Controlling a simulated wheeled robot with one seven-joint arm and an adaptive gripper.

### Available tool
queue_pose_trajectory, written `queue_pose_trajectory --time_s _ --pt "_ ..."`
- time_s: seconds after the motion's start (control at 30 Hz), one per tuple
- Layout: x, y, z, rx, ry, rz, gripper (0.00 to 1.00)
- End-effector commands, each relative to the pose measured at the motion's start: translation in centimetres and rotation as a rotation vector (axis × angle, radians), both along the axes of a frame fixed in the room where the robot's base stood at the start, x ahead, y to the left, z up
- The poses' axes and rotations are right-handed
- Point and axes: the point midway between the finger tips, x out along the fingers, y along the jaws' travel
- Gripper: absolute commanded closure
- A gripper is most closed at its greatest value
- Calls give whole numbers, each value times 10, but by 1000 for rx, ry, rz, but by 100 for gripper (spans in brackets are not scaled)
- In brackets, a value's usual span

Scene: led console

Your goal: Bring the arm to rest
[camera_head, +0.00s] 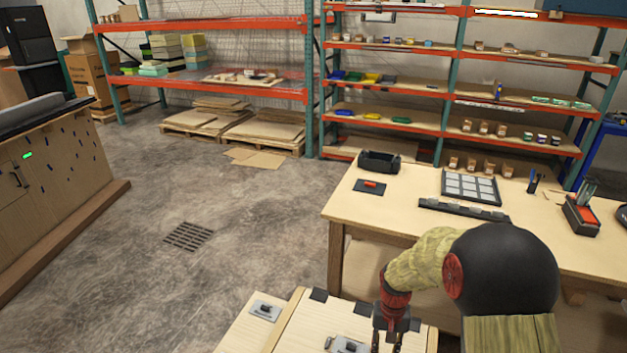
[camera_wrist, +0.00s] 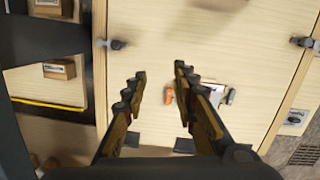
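My arm reaches down at the lower right of the head view. My gripper (camera_head: 388,346) is at the bottom edge there, in front of a light wooden cabinet top (camera_head: 308,330). In the wrist view my gripper (camera_wrist: 161,70) has its two fingers well apart with nothing between the tips. Beyond the fingers is a pale wooden panel (camera_wrist: 235,45) with a small orange piece (camera_wrist: 168,96) and a grey fitting (camera_wrist: 213,92), partly hidden by the right finger. I cannot tell how far the fingers are from the panel.
A wooden table (camera_head: 345,212) with a black tray (camera_head: 379,162), a grid panel (camera_head: 470,186) and a red-black holder (camera_head: 581,215) stands beyond my arm. A wooden console (camera_head: 60,190) with a green light (camera_head: 27,155) is at left. The floor between (camera_head: 250,220) is clear.

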Motion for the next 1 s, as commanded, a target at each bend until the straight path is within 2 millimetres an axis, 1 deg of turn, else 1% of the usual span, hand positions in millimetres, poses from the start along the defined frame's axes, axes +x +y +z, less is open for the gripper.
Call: queue_pose_trajectory --time_s 0.03,0.17,0.3,0.5,0.7,0.9,1.0 --pt "-9 1 18 2 -6 19 72" --pt "-32 2 57 7 -25 64 72" --pt "-58 4 101 9 -63 108 72" --pt "-96 6 156 7 -136 159 72" --pt "-134 8 201 0 -226 195 72" --pt "-168 10 237 -13 -334 213 72" --pt "-182 10 254 -20 -399 216 72"
